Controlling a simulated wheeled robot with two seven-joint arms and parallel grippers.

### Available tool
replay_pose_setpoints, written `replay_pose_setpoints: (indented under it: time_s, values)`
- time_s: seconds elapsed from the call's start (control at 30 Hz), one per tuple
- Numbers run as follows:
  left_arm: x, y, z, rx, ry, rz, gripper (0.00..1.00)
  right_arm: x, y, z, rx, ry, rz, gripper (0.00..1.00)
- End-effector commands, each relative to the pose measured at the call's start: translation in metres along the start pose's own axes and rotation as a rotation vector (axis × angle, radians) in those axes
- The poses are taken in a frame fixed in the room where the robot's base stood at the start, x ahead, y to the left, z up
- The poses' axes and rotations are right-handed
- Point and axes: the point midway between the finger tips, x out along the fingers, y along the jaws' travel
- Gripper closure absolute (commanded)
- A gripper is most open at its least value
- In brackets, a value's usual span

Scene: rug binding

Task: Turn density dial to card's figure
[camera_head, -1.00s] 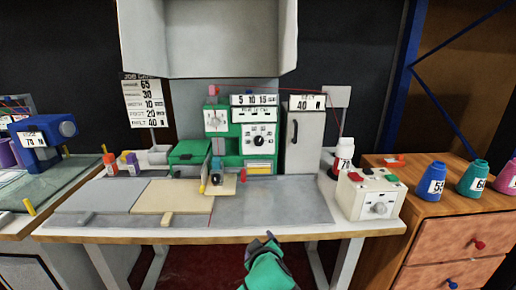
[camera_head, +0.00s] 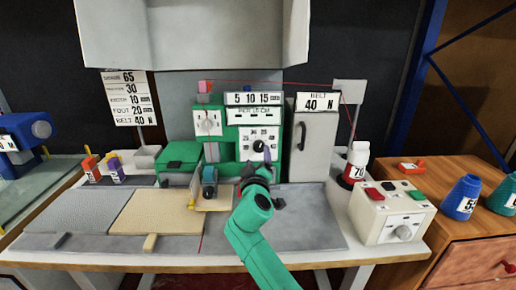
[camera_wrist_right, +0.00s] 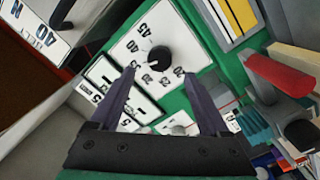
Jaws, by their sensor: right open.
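The density dial is a black round knob (camera_head: 259,146) on a white numbered plate on the green machine (camera_head: 228,145). In the right wrist view the knob (camera_wrist_right: 160,59) lies beyond and between my fingertips, with figures such as 45, 40, 25 and 20 around it. My right gripper (camera_head: 256,163) is open and empty in front of the dial, apart from the knob; it also shows in the wrist view (camera_wrist_right: 158,74). The white card (camera_head: 128,98) at the back left lists 65, 30, 10, 20 and 40 N; its upper words are hard to read. My left gripper is out of view.
A red handle (camera_wrist_right: 283,78) sticks out near my right gripper in the wrist view. A grey cabinet (camera_head: 312,147) marked 40 N stands right of the machine. A white control box (camera_head: 390,216) sits farther right. The grey bench top (camera_head: 310,215) is clear at right.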

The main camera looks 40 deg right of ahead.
Motion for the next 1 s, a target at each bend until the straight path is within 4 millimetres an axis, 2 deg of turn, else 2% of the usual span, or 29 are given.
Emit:
replay_pose_setpoints:
  time_s: [0.1,0.2,0.33,0.53,0.57,0.6,0.73,0.77,1.0]
  values:
    - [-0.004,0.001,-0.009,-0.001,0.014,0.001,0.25,0.029,0.002,-0.001,-0.001,-0.001,0.002,0.20]
    - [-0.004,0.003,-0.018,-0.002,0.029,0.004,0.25,0.045,0.000,-0.001,-0.001,0.001,0.001,0.20]
    - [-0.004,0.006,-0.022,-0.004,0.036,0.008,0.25,0.053,0.000,0.000,0.000,0.000,0.000,0.20]
    - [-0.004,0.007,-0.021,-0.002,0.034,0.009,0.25,0.054,-0.001,0.000,0.000,0.000,-0.001,0.20]
    - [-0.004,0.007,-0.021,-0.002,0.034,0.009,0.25,0.054,-0.001,0.000,0.000,0.000,-0.001,0.28]
    - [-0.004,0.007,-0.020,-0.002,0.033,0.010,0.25,0.054,-0.001,0.000,0.000,0.000,-0.001,0.43]
    - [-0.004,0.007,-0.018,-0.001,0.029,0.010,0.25,0.053,-0.001,0.000,0.000,0.000,-0.001,0.93]
    - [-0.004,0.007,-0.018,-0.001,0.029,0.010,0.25,0.053,-0.001,0.000,0.000,0.000,-0.001,1.00]
    - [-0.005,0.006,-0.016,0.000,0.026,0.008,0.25,0.053,-0.001,0.000,-0.016,0.000,0.000,1.00]
